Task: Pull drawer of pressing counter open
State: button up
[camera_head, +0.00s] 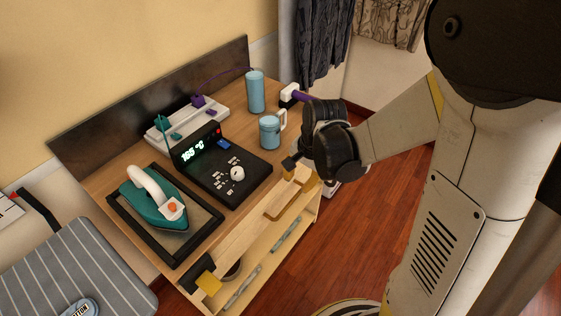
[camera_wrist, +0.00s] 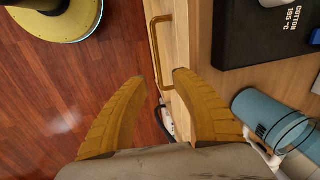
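The pressing counter (camera_head: 228,241) has a pale wood front with a brass loop handle (camera_head: 283,206). The drawer front looks flush with the counter. The handle also shows in the wrist view (camera_wrist: 154,48), running lengthwise along the pale front. My gripper (camera_wrist: 160,77) is open, its two yellow fingers spread with the handle's line between their tips in the picture. I cannot tell whether they touch it. In the head view my gripper (camera_head: 303,174) is at the right end of the counter front, beside the handle, partly hidden by my wrist.
On the counter stand an iron (camera_head: 155,203), a black control unit (camera_head: 225,172), a blue mug (camera_head: 270,132) and a blue cylinder (camera_head: 255,92). Grey bars (camera_head: 287,235) show lower on the front.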

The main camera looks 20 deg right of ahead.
aim_at(291, 201)
jog(key=shift+m, duration=0.3)
jog(key=b+x, duration=0.5)
jog(key=x, duration=0.7)
jog(key=shift+s+d+f, duration=0.1)
jog(key=shift+s, duration=0.1)
jog(key=shift+c, duration=0.2)
grip_shut()
